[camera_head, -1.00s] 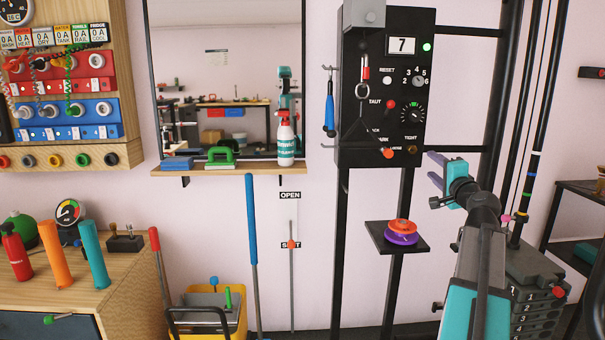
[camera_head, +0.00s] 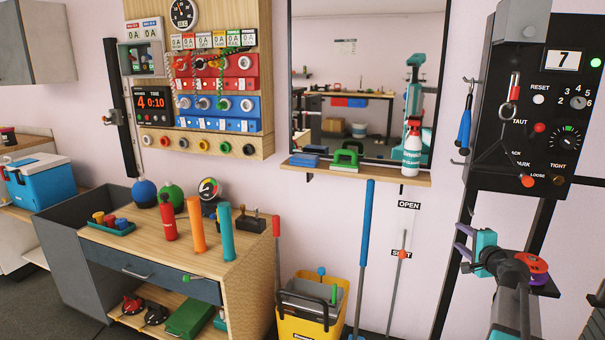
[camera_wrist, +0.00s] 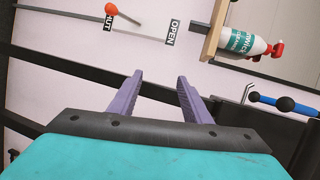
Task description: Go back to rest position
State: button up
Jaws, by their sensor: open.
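My gripper (camera_head: 463,241) is open and empty, its two purple fingers spread apart. It is at the lower right of the head view, pointing left. An orange-red plate (camera_head: 531,262) shows just behind my arm at the lower right. The small black shelf (camera_head: 549,289) under it is mostly hidden by my arm.
A black panel (camera_head: 545,150) with knobs stands at the right. A mirror ledge (camera_head: 375,174) carries a spray bottle (camera_head: 412,150). A yellow bucket (camera_head: 303,328) and a blue-handled pole (camera_head: 364,250) stand below. A wooden cabinet (camera_head: 255,275) is at the left.

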jog(key=a+f+n+g+y+p, duration=0.3)
jog(key=a+f+g+y+p, duration=0.1)
jog(key=a+f, duration=1.5)
jog(key=s+a+f+n+g+y+p, duration=0.1)
jog(key=s+a+f+n+g+p, duration=0.15)
jog(key=s+a+f, duration=0.45)
jog(key=s+a+f+n+g+p, duration=0.25)
jog(key=s+a+f, duration=0.25)
jog(key=a+f, duration=0.4)
jog(key=s+a+f+n+g+p, duration=0.1)
jog(key=s+a+f+n+g, duration=0.15)
jog(key=s, duration=0.45)
jog(key=s+a+f+n+g+p, duration=0.1)
jog(key=s+a+f+g, duration=0.2)
jog(key=s, duration=0.5)
jog(key=s+a+f+n+g+p, duration=0.1)
jog(key=s+a+f+g, duration=0.2)
jog(key=s, duration=0.4)
jog(key=s+d+n+g+h, duration=0.1)
jog(key=s+d+n+h, duration=0.1)
jog(key=s, duration=0.5)
jog(key=s+d+f+n+g+h, duration=0.1)
jog(key=s+d+n+g+h, duration=0.1)
jog(key=s, duration=0.6)
jog(key=shift+s+d+f+n, duration=0.2)
jog(key=shift+d+n, duration=0.45)
jog(key=shift+d, duration=0.6)
